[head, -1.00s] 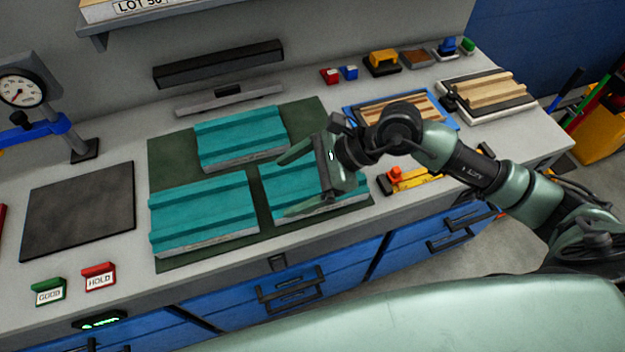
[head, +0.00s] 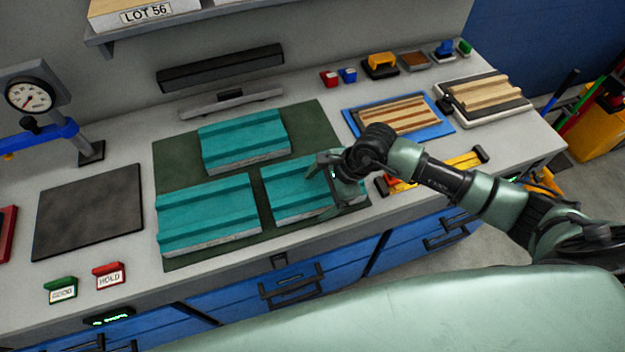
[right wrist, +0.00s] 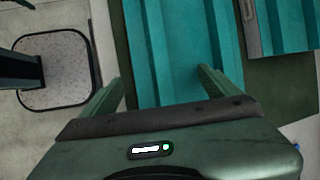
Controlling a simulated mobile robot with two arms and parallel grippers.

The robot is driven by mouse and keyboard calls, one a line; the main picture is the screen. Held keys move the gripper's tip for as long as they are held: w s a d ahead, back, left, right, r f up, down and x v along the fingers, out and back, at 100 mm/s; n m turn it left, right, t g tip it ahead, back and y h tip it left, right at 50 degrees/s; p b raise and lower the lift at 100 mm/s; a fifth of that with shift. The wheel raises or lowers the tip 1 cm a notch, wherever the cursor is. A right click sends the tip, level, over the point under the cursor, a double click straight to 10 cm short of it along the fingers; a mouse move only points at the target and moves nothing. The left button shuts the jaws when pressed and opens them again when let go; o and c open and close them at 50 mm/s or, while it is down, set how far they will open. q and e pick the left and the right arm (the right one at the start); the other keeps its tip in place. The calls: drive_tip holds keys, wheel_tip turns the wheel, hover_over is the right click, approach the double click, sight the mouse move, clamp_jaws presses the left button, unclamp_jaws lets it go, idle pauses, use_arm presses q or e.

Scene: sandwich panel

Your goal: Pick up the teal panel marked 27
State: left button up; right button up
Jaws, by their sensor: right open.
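Three ribbed teal panels lie on a dark green mat (head: 172,165): one at the back (head: 243,140), one at the front left (head: 208,212) and one at the front right (head: 290,190). I cannot read a number 27 on any of them. My right gripper (head: 326,184) is open at the right end of the front-right panel. In the right wrist view, a teal panel (right wrist: 180,40) shows between the spread fingers of this gripper (right wrist: 161,76); I cannot tell whether they touch it. My left gripper is out of view.
A black square pad (head: 88,210) and a dial gauge (head: 30,95) are on the left. GOOD (head: 61,290) and HOLD (head: 109,276) tags stand at the front edge. Wooden strips lie on a blue tray (head: 437,124) at the right. A yellow tool (head: 455,163) lies near my right arm.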

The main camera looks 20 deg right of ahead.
drive_tip(key=c, duration=1.2)
drive_tip(key=shift+s, duration=0.15)
clamp_jaws()
drive_tip(key=shift+d, duration=0.1)
